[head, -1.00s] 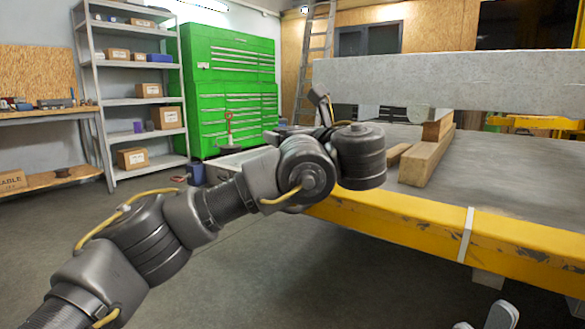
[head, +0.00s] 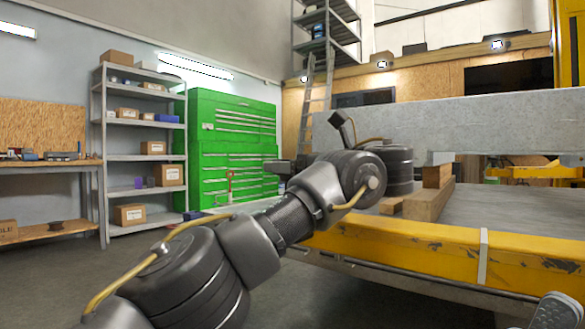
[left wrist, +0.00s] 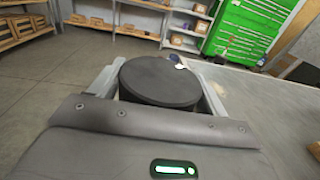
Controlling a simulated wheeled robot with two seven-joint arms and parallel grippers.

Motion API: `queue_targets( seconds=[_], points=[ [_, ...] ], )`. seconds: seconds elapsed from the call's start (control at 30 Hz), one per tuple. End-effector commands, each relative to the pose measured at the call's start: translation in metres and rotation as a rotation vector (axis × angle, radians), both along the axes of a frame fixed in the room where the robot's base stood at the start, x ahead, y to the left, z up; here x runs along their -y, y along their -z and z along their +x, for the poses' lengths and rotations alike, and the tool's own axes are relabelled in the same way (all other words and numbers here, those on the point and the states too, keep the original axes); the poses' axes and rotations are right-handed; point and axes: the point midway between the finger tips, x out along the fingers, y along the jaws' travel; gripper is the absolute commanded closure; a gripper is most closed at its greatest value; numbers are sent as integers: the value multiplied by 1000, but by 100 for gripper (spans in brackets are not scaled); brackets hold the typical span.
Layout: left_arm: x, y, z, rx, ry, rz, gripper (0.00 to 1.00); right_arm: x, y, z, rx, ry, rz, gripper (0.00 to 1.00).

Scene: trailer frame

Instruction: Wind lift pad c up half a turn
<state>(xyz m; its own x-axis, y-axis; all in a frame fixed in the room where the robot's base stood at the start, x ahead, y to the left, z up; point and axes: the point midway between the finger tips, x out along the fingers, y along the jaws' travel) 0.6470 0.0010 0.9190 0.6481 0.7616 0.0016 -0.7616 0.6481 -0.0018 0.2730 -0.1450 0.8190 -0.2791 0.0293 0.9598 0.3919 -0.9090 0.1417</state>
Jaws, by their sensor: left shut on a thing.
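A dark round disc, which I take to be lift pad c (left wrist: 158,82), sits between the two grey fingers of my left gripper (left wrist: 155,66) in the left wrist view. The fingers are shut on its sides. A small whitish piece (left wrist: 180,63) shows at its far right edge. In the head view my left arm reaches over the yellow edge of the trailer frame (head: 420,250), and its links hide the pad and fingers. A grey piece (head: 558,312) at the bottom right corner seems to be part of my right gripper; its jaws are cut off.
A large grey beam (head: 450,125) spans above the trailer deck. Wooden blocks (head: 428,203) stand on the deck below it. Green tool cabinets (head: 235,150), a shelf rack (head: 140,130) and a workbench (head: 50,163) stand behind. The floor at left is clear.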

Motion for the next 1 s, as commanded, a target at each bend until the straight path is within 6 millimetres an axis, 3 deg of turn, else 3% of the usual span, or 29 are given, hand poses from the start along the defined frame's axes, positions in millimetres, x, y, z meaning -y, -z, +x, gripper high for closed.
queue_targets(
  seconds=[0.5, 0.53, 0.67, 1.0],
  points=[
    [1, 5, 0, -3, -19, -1, 47, 0, 1, 0, 0, 0, 0, 64],
    [1, 5, 0, -3, -19, -1, 21, 0, 1, 0, 0, 0, 0, 64],
    [1, 4, 0, -3, -19, 0, 4, 0, 1, 0, 1, 0, 0, 64],
    [2, 1, -1, -1, -18, 1, 2, 0, -1, 0, 1, -1, 2, 64]
  ],
)
